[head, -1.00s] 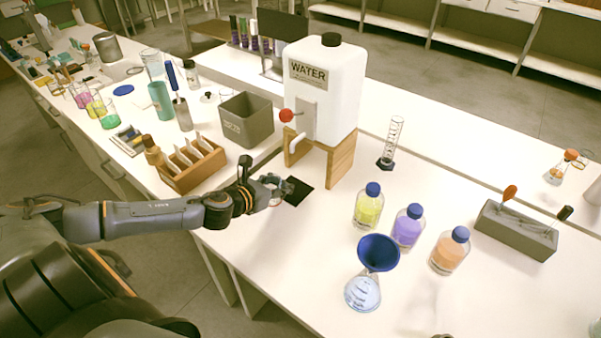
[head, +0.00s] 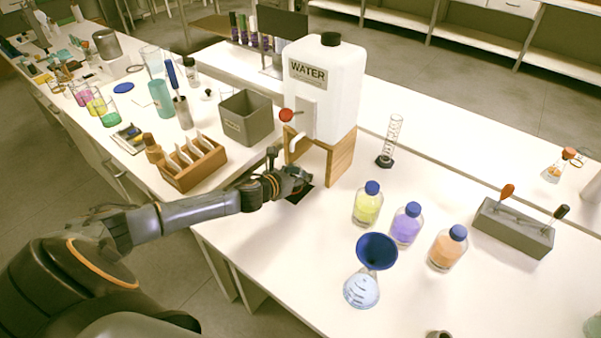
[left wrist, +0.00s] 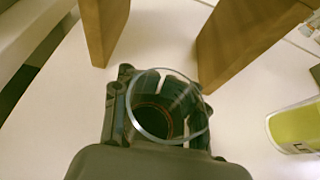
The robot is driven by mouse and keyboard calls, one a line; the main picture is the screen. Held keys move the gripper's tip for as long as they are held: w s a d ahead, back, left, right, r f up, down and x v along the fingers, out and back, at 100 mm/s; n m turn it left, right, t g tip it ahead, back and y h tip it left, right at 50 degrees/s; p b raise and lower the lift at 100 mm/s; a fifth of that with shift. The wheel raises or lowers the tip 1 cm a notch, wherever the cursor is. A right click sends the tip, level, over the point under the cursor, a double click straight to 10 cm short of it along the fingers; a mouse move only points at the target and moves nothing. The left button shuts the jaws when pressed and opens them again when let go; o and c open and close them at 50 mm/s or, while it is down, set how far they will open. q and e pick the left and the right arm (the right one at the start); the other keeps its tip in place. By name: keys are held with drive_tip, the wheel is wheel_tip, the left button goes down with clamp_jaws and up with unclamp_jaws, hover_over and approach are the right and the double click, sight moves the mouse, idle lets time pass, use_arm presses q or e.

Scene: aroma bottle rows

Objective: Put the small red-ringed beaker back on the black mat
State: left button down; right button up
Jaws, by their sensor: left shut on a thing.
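The small beaker (left wrist: 168,105) shows in the left wrist view as a clear glass rim with a thin red ring lower down. My left gripper (head: 292,182) is shut around it, with dark fingers on both sides of the glass. In the head view the gripper hides most of the beaker. The black mat (head: 297,197) lies on the bench in front of the water tank's stand, partly covered by the gripper above it. I cannot tell whether the beaker's base touches the mat. My right gripper is not clearly in view.
The white water tank (head: 328,85) stands on a wooden stand (head: 341,157) just behind the gripper, its tap overhead. A wooden rack (head: 192,165) and grey bin (head: 247,120) are to the left. A yellow bottle (head: 367,207) and blue funnel (head: 377,250) are to the right.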

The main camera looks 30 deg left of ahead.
use_arm(q)
drive_tip(key=c, duration=0.7)
unclamp_jaws()
drive_tip(key=shift+c, duration=0.2)
drive_tip(key=v, duration=1)
drive_tip(key=shift+s+r, duration=0.1)
drive_tip(key=shift+s, duration=0.3)
drive_tip(key=shift+s+r+b, duration=0.3)
drive_tip(key=shift+s+r, duration=0.05)
drive_tip(key=shift+s, duration=0.2)
